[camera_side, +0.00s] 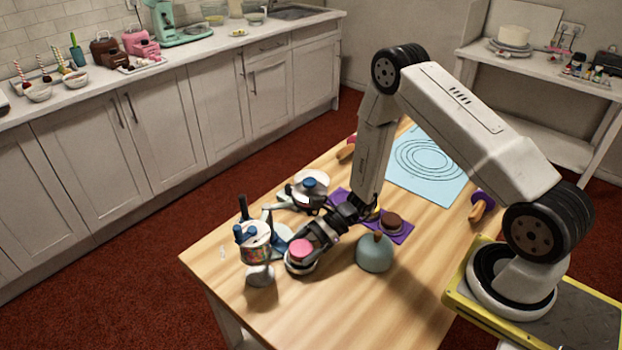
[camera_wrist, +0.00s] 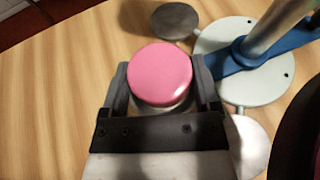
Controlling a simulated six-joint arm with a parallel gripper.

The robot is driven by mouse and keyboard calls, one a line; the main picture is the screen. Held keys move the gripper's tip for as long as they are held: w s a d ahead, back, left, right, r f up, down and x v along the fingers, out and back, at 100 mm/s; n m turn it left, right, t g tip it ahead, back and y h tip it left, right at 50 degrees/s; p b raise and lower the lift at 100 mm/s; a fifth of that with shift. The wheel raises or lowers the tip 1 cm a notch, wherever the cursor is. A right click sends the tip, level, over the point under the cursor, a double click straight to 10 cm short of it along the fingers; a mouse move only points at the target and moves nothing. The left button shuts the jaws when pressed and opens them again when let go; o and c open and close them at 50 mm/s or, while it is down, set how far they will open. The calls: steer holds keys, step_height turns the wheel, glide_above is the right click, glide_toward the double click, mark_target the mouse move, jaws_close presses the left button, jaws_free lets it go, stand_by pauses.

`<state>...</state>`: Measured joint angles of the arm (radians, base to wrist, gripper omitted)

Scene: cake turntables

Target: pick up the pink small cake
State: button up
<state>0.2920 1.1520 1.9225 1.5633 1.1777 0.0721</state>
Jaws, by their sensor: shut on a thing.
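The pink small cake (camera_wrist: 160,74) is round with a smooth pink top. In the wrist view it sits between the two fingers of my gripper (camera_wrist: 161,84), which is shut on it. A pale edge shows just below the cake. In the side view the pink cake (camera_side: 300,249) is near the front left of the wooden table, with my gripper (camera_side: 302,250) around it, reaching in from the right. A pale round base shows under it in the side view; whether the cake touches it I cannot tell.
A white stand with a blue clamp (camera_wrist: 245,55) is close on the right in the wrist view. The front is clear.

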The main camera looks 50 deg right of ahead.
steer(key=s, duration=0.4)
steer(key=shift+s+r, duration=0.1)
steer(key=shift+r, duration=0.1)
step_height(320, 180, up, 14)
stand_by(0.5)
steer(key=shift+r, duration=0.1)
stand_by(0.5)
